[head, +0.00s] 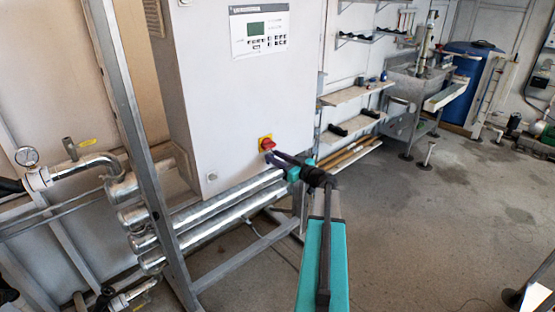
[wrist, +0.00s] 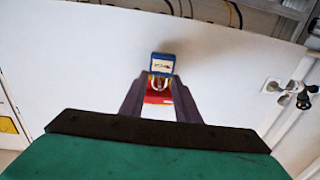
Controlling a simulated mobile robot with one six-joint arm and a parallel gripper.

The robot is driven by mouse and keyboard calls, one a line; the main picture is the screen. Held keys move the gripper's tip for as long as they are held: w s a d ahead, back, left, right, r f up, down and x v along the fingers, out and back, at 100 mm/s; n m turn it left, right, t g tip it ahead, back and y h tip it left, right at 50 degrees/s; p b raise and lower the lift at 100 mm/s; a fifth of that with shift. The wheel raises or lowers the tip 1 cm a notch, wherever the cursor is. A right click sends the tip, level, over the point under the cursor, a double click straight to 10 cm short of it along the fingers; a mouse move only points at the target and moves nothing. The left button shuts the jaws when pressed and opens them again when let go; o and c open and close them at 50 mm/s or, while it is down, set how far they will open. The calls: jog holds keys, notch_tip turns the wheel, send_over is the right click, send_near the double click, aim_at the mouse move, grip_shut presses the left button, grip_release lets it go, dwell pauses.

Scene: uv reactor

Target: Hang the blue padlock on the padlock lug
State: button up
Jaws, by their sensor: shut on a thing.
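The blue padlock (wrist: 162,64) is at the fingertips of my gripper (wrist: 160,84) in the wrist view, with its pale shackle showing between the fingers. My gripper is shut on it. A red and yellow switch (wrist: 158,98) shows between the fingers, beside the shackle. I cannot tell whether the shackle passes through any lug. In the head view my gripper (head: 271,155) is at the red switch handle (head: 266,144), low on the front of the white cabinet. The padlock cannot be made out there, and no separate lug is clear.
The white cabinet (head: 235,90) has a control panel (head: 259,30) above the switch. Silver pipes (head: 215,222) run below it, and a metal post (head: 130,140) stands at left. Shelves (head: 355,94) and a sink (head: 415,82) are at the back. The floor at right is mostly clear.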

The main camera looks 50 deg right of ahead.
jog(key=shift+w+f+b, duration=0.25)
jog(key=shift+w+b, duration=0.2)
jog(key=shift+b, duration=1.35)
jog(key=o, duration=1.2)
jog(key=shift+s, duration=0.1)
jog(key=s+b, duration=0.4)
jog(key=s, duration=0.9)
jog(key=shift+s, duration=0.3)
